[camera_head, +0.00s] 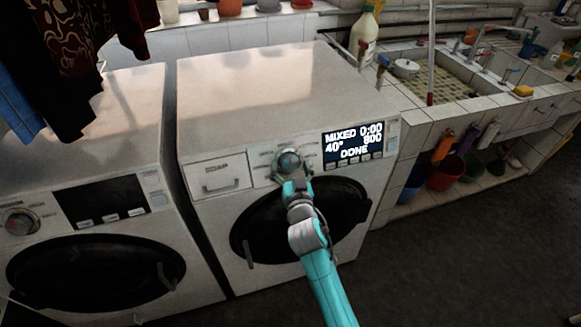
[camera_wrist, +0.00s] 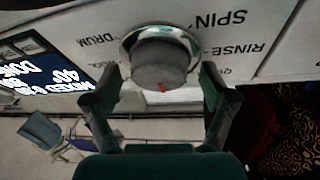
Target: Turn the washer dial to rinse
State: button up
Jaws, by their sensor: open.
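The washer (camera_head: 265,95) on the right has a lit display (camera_head: 353,146) reading "MIXED 0:00 40° 800 DONE". Its dial (camera_wrist: 160,62) is a grey round knob with a chrome ring and a small red mark, at the top middle of the wrist view. Labels SPIN, RINSE and DRUM show around it, upside down. The red mark is on the knob's lower edge in that view. My gripper (camera_wrist: 160,88) is open, with one finger on each side of the knob. I cannot tell whether the fingers touch it. In the head view my gripper (camera_head: 291,172) covers part of the dial (camera_head: 289,160).
A second washer (camera_head: 85,190) with its own dial stands at the left. Dark clothes (camera_head: 75,50) hang above it. A tiled sink (camera_head: 440,80) with bottles and a pot is at the right. The floor (camera_head: 470,250) at the front right is clear.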

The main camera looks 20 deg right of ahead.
jog(key=c, duration=1.2)
jog(key=shift+o, duration=0.2)
jog(key=shift+n, duration=0.6)
jog(key=shift+d+n+y, duration=0.1)
jog(key=shift+n+y, duration=1)
jog(key=shift+n, duration=1.1)
jog(key=n+y, duration=0.2)
jog(key=n, duration=0.3)
jog(key=shift+d+n, duration=0.1)
jog(key=shift+n, duration=0.2)
jog(key=n+y, duration=0.1)
jog(key=n, duration=0.2)
jog(key=n+g+y, duration=0.1)
jog(key=n, duration=0.2)
jog(key=shift+d+n+g+y, duration=0.1)
jog(key=shift+n+g+y, duration=0.25)
jog(key=shift+n, duration=0.8)
jog(key=shift+n+g+y, duration=0.25)
jog(key=shift+n+g, duration=0.2)
jog(key=shift+n, duration=0.7)
